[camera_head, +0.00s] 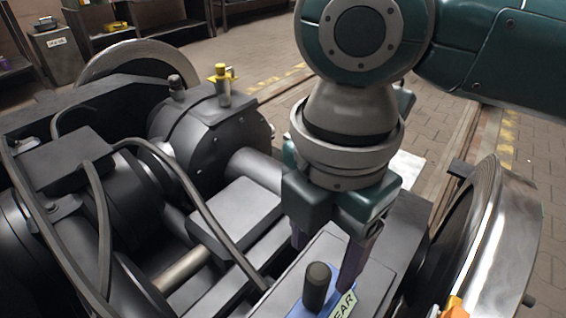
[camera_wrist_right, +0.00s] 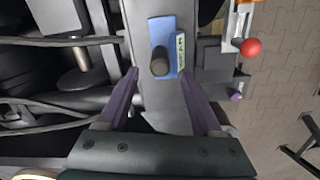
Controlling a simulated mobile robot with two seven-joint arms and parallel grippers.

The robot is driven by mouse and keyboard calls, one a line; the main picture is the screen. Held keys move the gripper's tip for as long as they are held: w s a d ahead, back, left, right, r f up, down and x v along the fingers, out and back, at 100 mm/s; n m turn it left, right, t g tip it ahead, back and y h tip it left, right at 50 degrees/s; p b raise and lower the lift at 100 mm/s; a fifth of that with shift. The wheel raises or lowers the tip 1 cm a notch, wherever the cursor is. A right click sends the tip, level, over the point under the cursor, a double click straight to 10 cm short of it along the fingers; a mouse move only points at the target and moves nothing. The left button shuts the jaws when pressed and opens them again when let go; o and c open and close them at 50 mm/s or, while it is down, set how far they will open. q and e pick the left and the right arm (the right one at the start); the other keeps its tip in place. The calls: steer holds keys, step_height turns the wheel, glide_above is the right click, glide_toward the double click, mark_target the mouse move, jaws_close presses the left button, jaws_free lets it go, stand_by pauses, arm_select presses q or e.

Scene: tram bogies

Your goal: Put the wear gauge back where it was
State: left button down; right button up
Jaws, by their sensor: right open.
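A blue plate (camera_head: 294,311) with a pale label reading "EAR" and an upright black knob (camera_head: 316,287) lies on a grey beam of the bogie; I take it for the wear gauge. In the right wrist view the blue plate (camera_wrist_right: 163,24) lies ahead of the fingertips, its black knob (camera_wrist_right: 159,62) almost between them. My right gripper (camera_head: 325,265) points down above the beam, its purple fingers apart and nothing held. It also shows open in the right wrist view (camera_wrist_right: 158,76). Part of the plate is cut off in the head view. My left gripper is not seen.
A shiny wheel (camera_head: 495,240) stands at the right. Hoses (camera_head: 190,190) and dark housings fill the left. A yellow-topped fitting (camera_head: 222,85) stands up behind. In the right wrist view, a red ball (camera_wrist_right: 250,47) sits right of the plate. Paved floor (camera_wrist_right: 285,60) lies beyond.

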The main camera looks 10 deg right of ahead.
step_height(320, 180, up, 7)
steer(key=p, duration=0.2)
steer(key=s+a+f+m+t+y, duration=0.2)
steer(key=s+a+f+m+y, duration=0.25)
steer(key=m, duration=0.55)
steer(key=s+d+m+h, duration=0.2)
steer(key=s+d+m, duration=0.2)
steer(key=d, duration=0.3)
steer(key=s+d+m+t+h, duration=0.1)
steer(key=s+d+m+h, duration=0.1)
steer(key=d+m, duration=0.5)
steer(key=shift+s+f+m+t, duration=0.25)
steer(key=shift+s+m+t, duration=0.05)
steer(key=shift+s, duration=0.55)
